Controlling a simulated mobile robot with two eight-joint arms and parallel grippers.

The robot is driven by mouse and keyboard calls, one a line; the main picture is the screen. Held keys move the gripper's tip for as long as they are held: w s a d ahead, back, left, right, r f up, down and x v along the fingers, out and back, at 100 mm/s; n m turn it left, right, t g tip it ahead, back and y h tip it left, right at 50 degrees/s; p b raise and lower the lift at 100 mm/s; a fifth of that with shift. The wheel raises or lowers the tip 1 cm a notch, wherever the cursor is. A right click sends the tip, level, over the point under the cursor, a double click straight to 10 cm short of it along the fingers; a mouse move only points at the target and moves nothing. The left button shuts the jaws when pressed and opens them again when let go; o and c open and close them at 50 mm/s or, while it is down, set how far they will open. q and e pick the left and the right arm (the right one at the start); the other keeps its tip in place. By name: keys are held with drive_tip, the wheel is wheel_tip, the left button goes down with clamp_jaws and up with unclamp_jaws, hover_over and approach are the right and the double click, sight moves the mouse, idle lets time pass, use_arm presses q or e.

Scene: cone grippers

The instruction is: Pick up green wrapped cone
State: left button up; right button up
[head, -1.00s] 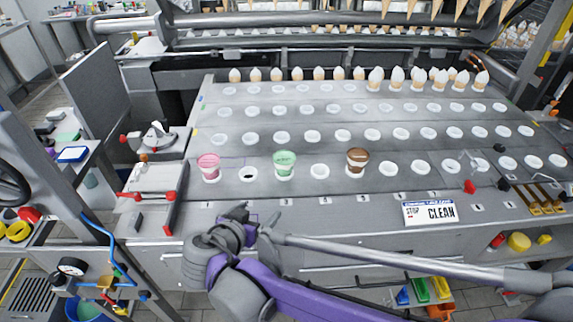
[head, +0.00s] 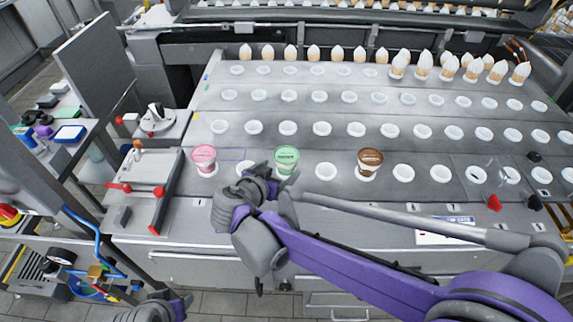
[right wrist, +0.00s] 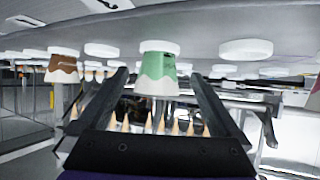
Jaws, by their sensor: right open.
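The green wrapped cone (head: 287,160) stands upright in a white ring holder in the nearest row of the metal plate. My right gripper (head: 268,182) is just in front of it, a little to the left, and hides part of its base. In the right wrist view, where the scene appears upside down, the green wrapped cone (right wrist: 158,75) shows between the open fingers of my right gripper (right wrist: 158,90). Whether a finger touches it cannot be told. Part of my left gripper (head: 165,308) shows at the bottom left; its jaws are unclear.
A pink cone (head: 204,160) stands to the left and a brown cone (head: 369,163) to the right in the same row. Most other ring holders are empty. Several white-tipped cones line the far row. A lever fixture (head: 140,185) stands at the plate's left.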

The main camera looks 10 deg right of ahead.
drive_tip(key=x, duration=0.5)
drive_tip(key=shift+w+d, duration=0.15)
drive_tip(key=shift+d, duration=0.1)
drive_tip(key=c, duration=0.9)
